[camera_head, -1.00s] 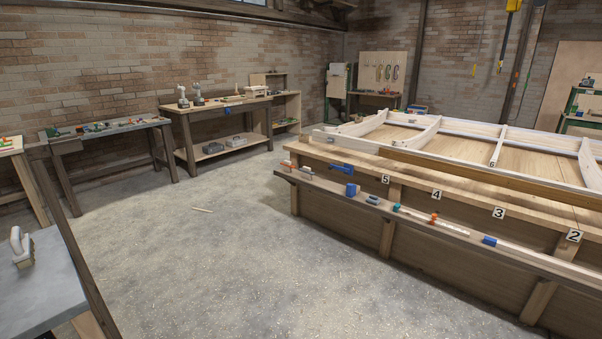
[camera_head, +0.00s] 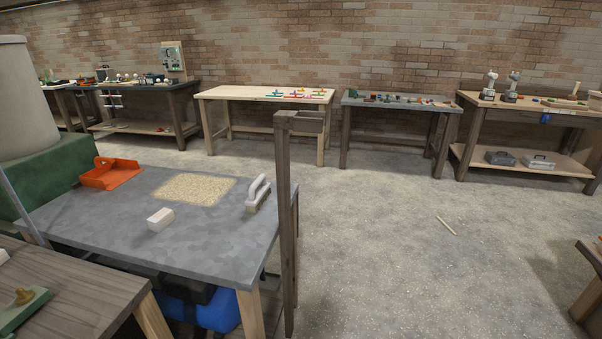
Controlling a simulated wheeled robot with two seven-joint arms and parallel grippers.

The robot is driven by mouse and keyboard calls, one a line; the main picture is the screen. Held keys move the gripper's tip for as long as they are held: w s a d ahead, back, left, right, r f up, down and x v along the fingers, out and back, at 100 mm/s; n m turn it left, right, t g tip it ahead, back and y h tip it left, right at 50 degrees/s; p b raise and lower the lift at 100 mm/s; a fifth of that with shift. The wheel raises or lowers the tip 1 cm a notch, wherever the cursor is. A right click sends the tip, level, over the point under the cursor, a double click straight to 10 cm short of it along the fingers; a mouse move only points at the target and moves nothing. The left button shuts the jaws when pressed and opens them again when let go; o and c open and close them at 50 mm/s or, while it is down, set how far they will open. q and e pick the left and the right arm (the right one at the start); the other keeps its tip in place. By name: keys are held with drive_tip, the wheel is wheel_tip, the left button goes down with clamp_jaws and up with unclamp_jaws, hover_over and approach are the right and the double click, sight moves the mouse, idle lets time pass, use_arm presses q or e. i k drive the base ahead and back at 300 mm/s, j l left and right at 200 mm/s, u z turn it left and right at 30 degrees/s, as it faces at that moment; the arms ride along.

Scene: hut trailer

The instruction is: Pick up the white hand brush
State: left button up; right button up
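The white hand brush (camera_head: 258,191) stands near the right edge of a grey-topped table (camera_head: 215,238) at the left of the head view. It has a white looped handle on top and tan bristles below that meet the tabletop. A rectangular patch of pale shavings (camera_head: 194,189) lies on the table to the left of the brush. Neither of my grippers shows in this view.
An orange dustpan (camera_head: 110,173) and a white block (camera_head: 160,219) are on the same table. A wooden post (camera_head: 287,225) rises at its right edge. Workbenches line the brick wall. The floor to the right is mostly clear, with a small wooden stick (camera_head: 446,225).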

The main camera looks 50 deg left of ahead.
sight(258, 190)
drive_tip(key=i+u, duration=0.35)
drive_tip(key=i, duration=0.35)
drive_tip(key=i+l+u, duration=0.3)
drive_tip(key=i, duration=0.4)
drive_tip(key=i+j+u, duration=0.1)
drive_tip(key=u, duration=0.3)
drive_tip(key=i+u, duration=0.25)
drive_tip(key=u, duration=0.15)
drive_tip(key=i+u, duration=0.2)
drive_tip(key=u, duration=0.25)
drive_tip(key=i+l+u, duration=0.1)
drive_tip(key=u, duration=0.3)
drive_tip(key=i+l+u, duration=0.15)
drive_tip(key=u, duration=0.25)
drive_tip(key=i+l, duration=0.05)
